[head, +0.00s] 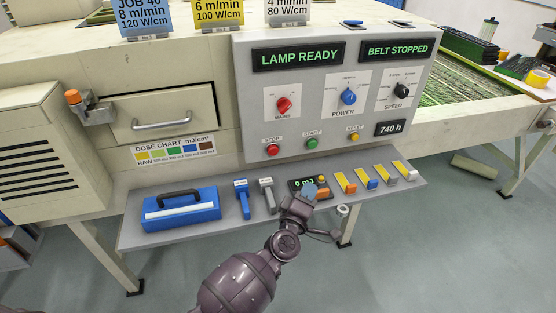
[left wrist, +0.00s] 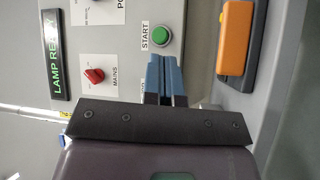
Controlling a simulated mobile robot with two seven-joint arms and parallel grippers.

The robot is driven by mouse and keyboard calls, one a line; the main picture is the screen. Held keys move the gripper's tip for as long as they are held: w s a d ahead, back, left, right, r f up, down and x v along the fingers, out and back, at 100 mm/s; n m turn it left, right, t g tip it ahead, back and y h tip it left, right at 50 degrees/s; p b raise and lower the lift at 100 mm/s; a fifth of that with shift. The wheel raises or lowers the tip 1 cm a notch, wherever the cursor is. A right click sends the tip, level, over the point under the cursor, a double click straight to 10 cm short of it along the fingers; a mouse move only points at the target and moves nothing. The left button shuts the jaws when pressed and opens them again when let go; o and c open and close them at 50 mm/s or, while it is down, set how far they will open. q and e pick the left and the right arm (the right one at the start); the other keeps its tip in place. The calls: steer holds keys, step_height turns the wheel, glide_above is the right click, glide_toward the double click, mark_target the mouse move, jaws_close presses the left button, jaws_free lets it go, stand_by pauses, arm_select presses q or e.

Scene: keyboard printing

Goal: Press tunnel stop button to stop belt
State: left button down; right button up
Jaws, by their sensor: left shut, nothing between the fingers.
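The red stop button (head: 273,149) sits at the lower left of the grey control panel, under its STOP label. The green start button (head: 312,144) is to its right, and it also shows in the left wrist view (left wrist: 162,37). The belt display (head: 397,50) reads BELT STOPPED. My left gripper (head: 310,190) is over the shelf, below the start button, apart from the stop button. Its blue fingers (left wrist: 166,78) are shut and empty. In the left wrist view they point toward the panel below the start button, and the stop button is hidden.
The shelf (head: 340,207) under the panel bears a blue case (head: 181,210), blue and grey hand tools (head: 242,197), a small 0 mJ meter (head: 303,184) and several coloured scrapers (head: 370,178). A yellow reset button (head: 354,137) is right of start. The red mains knob (head: 284,105) is above.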

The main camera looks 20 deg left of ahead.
mark_target(274, 152)
arm_select(q)
steer(key=s+a+r+n+g+y, duration=0.1)
steer(key=n+y, duration=0.5)
steer(key=n, duration=0.8)
steer(key=s+a+r+n+g+y+b, duration=0.1)
steer(key=n+y, duration=0.5)
steer(key=n, duration=0.8)
steer(key=shift+s+a+r+n+g, duration=0.2)
steer(key=shift+s+a+n+g, duration=0.2)
steer(key=shift+s+a+g, duration=0.65)
steer(key=shift+s+d, duration=0.2)
steer(key=shift+w, duration=0.1)
steer(key=x, duration=1.2)
steer(key=shift+w+a+f+b, duration=0.1)
steer(key=shift+a+f+b, duration=0.1)
steer(key=shift+b, duration=0.1)
steer(key=shift+x, duration=0.75)
steer(key=shift+r, duration=0.1)
